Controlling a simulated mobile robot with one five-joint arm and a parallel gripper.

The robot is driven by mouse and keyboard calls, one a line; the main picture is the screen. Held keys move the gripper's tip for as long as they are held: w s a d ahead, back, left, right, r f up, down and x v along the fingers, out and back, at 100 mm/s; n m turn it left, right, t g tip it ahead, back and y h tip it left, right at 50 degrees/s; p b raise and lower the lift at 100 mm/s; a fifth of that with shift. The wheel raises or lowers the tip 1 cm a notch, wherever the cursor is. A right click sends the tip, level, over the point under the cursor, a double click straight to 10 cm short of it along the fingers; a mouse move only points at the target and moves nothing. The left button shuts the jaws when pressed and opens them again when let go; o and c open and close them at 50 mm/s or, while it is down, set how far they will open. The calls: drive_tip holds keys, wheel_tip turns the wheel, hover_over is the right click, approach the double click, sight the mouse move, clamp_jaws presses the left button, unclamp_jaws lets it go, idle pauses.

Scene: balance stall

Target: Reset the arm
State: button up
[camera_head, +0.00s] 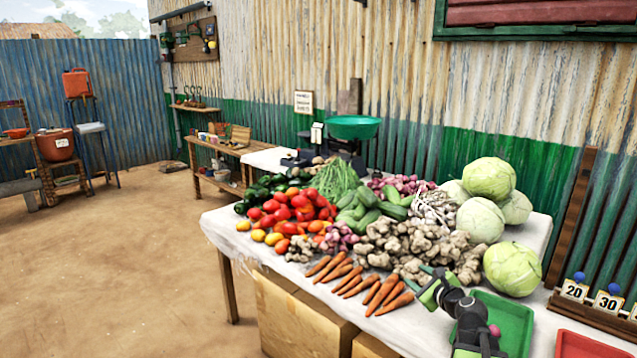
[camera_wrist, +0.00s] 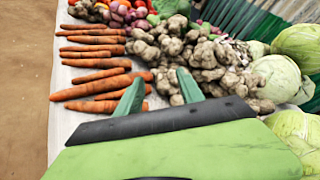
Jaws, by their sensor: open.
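My gripper (camera_head: 422,281) is over the front right part of the produce table, between the carrots and the green tray (camera_head: 515,322). In the wrist view my gripper (camera_wrist: 158,88) shows two green fingers standing apart with nothing held between them. The carrots (camera_head: 388,290) lie in a row to its left in the head view. The carrots also show in the wrist view (camera_wrist: 95,88), with the left finger overlapping some of them in the picture. Ginger roots (camera_wrist: 180,50) lie beyond the fingertips. I cannot tell whether the fingers touch any produce.
Cabbages (camera_head: 512,269) stand at the table's right. Tomatoes (camera_head: 300,205) and other vegetables fill its middle. A green scale pan (camera_head: 353,127) stands behind. A red tray (camera_head: 585,345) and price markers (camera_head: 607,300) are at the far right. Open dirt floor (camera_head: 120,260) lies to the left.

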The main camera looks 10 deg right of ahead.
drive_tip(key=a+f+n+g+y, duration=0.1)
drive_tip(key=a+n, duration=0.1)
drive_tip(key=a, duration=0.3)
drive_tip(key=a+f+n+g+y, duration=0.1)
drive_tip(key=a+n, duration=0.1)
drive_tip(key=a, duration=0.3)
drive_tip(key=a+f+n+g+y, duration=0.1)
drive_tip(key=a+f+n, duration=0.1)
drive_tip(key=a, duration=0.3)
drive_tip(key=shift+w+a, duration=0.25)
drive_tip(key=shift+w, duration=0.1)
drive_tip(key=s+a+f+n+g, duration=0.4)
drive_tip(key=s+a+f+n, duration=0.1)
drive_tip(key=a+n, duration=0.25)
drive_tip(key=s+a+f+n+g, duration=0.35)
drive_tip(key=a+f+n, duration=0.2)
drive_tip(key=a, duration=0.35)
drive_tip(key=s+d+f+n+g+h, duration=0.3)
drive_tip(key=s+d+n+g+h, duration=0.2)
drive_tip(key=s+d+n, duration=0.5)
wheel_tip(320, 180, up, 21)
drive_tip(key=a+m+p, duration=0.1)
drive_tip(key=p, duration=1.9)
drive_tip(key=shift+s+a+t, duration=0.2)
drive_tip(key=shift+s+t, duration=0.15)
drive_tip(key=shift+f, duration=0.15)
